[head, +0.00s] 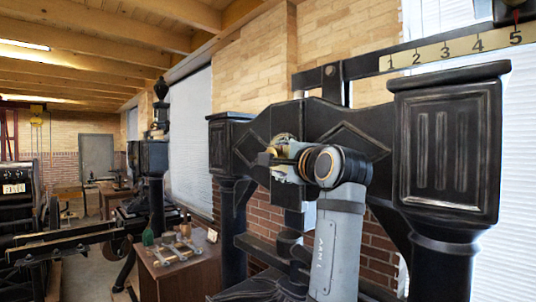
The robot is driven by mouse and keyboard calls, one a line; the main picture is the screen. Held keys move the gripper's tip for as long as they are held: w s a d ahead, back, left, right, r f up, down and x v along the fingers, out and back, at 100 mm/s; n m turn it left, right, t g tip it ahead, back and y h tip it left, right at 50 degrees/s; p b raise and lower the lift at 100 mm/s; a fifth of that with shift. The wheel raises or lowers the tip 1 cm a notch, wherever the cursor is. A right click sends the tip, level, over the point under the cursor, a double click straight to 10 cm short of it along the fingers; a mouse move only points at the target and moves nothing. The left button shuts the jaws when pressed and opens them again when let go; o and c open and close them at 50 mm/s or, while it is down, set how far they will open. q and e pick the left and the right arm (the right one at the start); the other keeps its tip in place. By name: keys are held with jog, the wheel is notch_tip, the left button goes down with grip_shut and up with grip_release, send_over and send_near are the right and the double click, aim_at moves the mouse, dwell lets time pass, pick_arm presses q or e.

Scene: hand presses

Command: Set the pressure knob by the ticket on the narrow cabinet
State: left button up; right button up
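The black iron hand press fills the right half of the head view (340,125). A brass knob (283,144) sits on its dark crossbeam. My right arm rises from below, and its gripper (280,160) is at the knob, seen nearly end-on; the wrist hides much of it, and I cannot tell whether its fingers close on the knob. A cream scale (462,45) numbered 1 to 5 shows at top right, with a red-tipped pointer (516,15) over the 5. A small pale card (212,236), perhaps the ticket, stands on the brown cabinet (185,280); its writing is unreadable. My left gripper is not in view.
A brick wall and white blinds (190,130) are behind the press.

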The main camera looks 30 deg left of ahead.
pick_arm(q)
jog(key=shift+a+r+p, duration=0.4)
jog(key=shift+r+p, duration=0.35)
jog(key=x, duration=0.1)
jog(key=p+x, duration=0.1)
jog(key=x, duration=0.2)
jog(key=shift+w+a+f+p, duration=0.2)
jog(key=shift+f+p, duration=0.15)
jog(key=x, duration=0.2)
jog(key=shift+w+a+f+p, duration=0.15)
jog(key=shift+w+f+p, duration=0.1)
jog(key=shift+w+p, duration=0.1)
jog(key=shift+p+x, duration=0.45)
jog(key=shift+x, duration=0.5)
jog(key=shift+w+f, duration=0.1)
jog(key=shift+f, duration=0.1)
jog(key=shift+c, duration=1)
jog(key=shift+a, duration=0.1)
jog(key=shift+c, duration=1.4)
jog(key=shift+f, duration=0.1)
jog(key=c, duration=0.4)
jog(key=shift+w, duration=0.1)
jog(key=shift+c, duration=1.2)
pick_arm(e)
jog(key=r, duration=0.5)
jog(key=shift+s+r, duration=0.3)
jog(key=shift+s, duration=0.1)
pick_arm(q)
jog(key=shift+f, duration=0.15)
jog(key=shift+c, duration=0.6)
